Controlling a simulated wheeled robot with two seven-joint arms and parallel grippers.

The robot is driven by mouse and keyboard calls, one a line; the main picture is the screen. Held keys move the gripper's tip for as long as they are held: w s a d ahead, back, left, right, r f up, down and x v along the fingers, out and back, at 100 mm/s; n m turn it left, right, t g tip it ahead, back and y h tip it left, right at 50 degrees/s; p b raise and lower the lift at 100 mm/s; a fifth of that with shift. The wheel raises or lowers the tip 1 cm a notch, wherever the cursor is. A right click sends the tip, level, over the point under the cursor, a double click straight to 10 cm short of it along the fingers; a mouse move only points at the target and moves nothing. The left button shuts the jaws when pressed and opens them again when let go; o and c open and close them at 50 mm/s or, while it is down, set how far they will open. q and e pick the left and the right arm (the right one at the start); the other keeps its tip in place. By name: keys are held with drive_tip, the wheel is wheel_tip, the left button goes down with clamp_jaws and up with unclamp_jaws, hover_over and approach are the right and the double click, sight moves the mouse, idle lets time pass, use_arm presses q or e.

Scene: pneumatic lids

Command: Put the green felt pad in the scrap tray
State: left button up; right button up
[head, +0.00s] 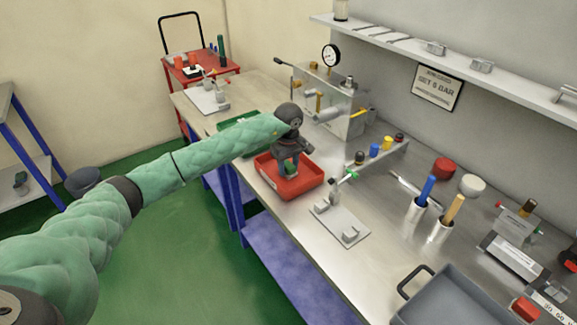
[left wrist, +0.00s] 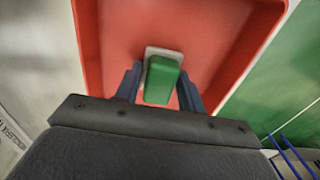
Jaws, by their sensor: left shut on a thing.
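The red tray (head: 268,188), seemingly the scrap tray, stands on the bench and fills much of the left wrist view (left wrist: 90,50). My left gripper (head: 288,172) points down over it. In the left wrist view my left gripper (left wrist: 160,88) is shut on the green felt pad (left wrist: 163,82), which sits between the two fingers. A pale edge shows just behind the pad; I cannot tell whether it belongs to it. In the head view the gripper mostly hides the pad. The gap between pad and tray floor is unclear. My right gripper is not in view.
A green tray (head: 236,121) lies behind my left forearm. A clear-walled unit with a gauge (head: 331,55) stands behind the red tray. A metal plate fixture (head: 340,222) is to its right, then two cups with blue and tan handles. A grey tray (head: 455,300) is at front right.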

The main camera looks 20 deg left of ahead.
use_arm(q)
drive_tip(key=shift+f, duration=0.15)
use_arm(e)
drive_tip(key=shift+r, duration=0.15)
use_arm(q)
drive_tip(key=o, duration=0.7)
drive_tip(key=shift+o, duration=0.9)
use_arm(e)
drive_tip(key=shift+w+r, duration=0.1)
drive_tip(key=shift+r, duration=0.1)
